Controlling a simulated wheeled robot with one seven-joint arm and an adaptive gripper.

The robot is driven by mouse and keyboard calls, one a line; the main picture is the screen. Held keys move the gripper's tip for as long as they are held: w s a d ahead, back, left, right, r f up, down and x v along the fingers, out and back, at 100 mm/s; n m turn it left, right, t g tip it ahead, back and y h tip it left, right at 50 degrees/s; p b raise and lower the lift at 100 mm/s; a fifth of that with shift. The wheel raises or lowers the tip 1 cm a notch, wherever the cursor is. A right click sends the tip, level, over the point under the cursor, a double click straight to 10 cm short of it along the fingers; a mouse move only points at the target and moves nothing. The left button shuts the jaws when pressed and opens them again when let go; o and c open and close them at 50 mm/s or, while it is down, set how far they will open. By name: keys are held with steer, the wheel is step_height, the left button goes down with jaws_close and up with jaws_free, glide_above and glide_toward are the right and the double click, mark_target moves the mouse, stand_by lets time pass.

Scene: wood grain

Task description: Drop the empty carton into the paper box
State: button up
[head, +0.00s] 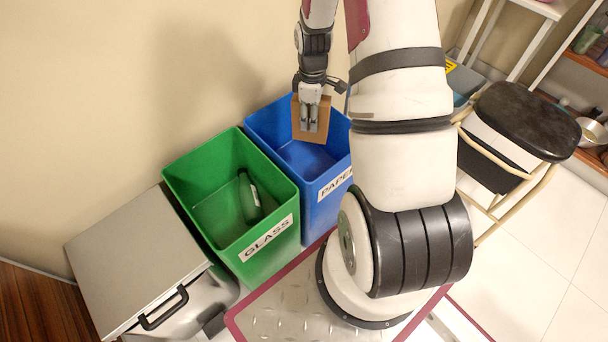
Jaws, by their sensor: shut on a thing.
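The empty carton (323,120) is a small brown cardboard piece. My gripper (309,128) is shut on it and holds it over the blue paper box (334,200), near its back rim. The paper box is open at the top, and its label "PAPER" is partly covered by my arm. The visible part of its inside looks empty. How far the carton is above the rim is hard to tell from this view.
A green box (252,262) labelled "GLASS" stands left of the blue one, with a green bottle (249,197) inside. A grey-lidded bin (135,255) stands further left. A dark-seated stool (528,120) is at right. A beige wall is behind the boxes.

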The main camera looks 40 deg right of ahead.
step_height(320, 180, down, 2)
steer(key=shift+f+b, duration=0.1)
steer(key=shift+b, duration=0.45)
steer(key=o, duration=1.1)
steer(key=shift+d, duration=0.1)
step_height(320, 180, up, 11)
steer(key=shift+f, duration=0.1)
steer(key=shift+r, duration=0.7)
